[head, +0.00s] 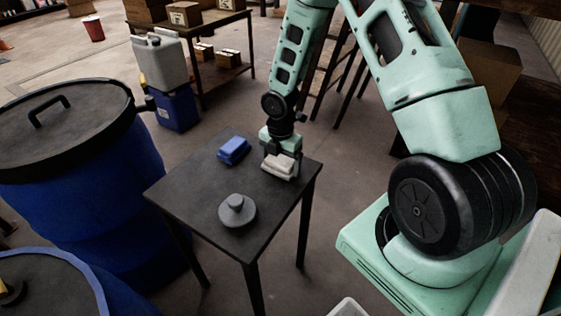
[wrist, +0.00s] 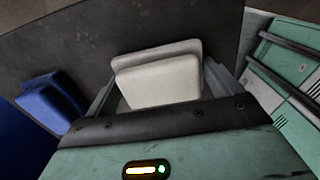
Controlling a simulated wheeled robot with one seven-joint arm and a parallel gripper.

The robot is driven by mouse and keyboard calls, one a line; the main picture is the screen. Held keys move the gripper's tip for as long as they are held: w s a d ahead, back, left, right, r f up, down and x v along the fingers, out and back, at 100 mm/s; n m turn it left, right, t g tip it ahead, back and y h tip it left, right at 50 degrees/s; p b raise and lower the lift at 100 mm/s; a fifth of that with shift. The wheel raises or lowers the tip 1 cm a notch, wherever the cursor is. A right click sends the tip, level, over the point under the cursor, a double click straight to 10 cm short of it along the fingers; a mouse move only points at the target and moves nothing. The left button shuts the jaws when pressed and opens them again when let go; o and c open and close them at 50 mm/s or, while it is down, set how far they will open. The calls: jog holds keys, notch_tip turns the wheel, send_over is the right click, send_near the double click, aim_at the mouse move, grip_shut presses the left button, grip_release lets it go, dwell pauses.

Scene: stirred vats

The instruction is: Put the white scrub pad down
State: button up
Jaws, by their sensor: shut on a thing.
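The white scrub pad (head: 279,166) is at the right back edge of the small dark table (head: 190,188), under my gripper (head: 281,155). In the wrist view, the pad (wrist: 160,82) lies between the two fingers of my gripper (wrist: 162,88), which is shut on it. It looks like two pale layers, a smaller block over a wider one; I cannot tell whether they are one piece. The pad is very low over the tabletop; I cannot tell whether it touches.
A blue pad (head: 233,150) lies on the table left of the white one. A grey knobbed disc (head: 237,211) sits near the front. A lidded blue vat (head: 75,190) stands left of the table. The table's middle is bare.

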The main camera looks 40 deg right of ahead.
jog(key=shift+f, duration=0.2)
jog(key=o, duration=0.9)
jog(key=shift+f, duration=0.1)
jog(key=shift+o, duration=0.2)
jog(key=shift+s, duration=0.15)
jog(key=shift+f, duration=0.1)
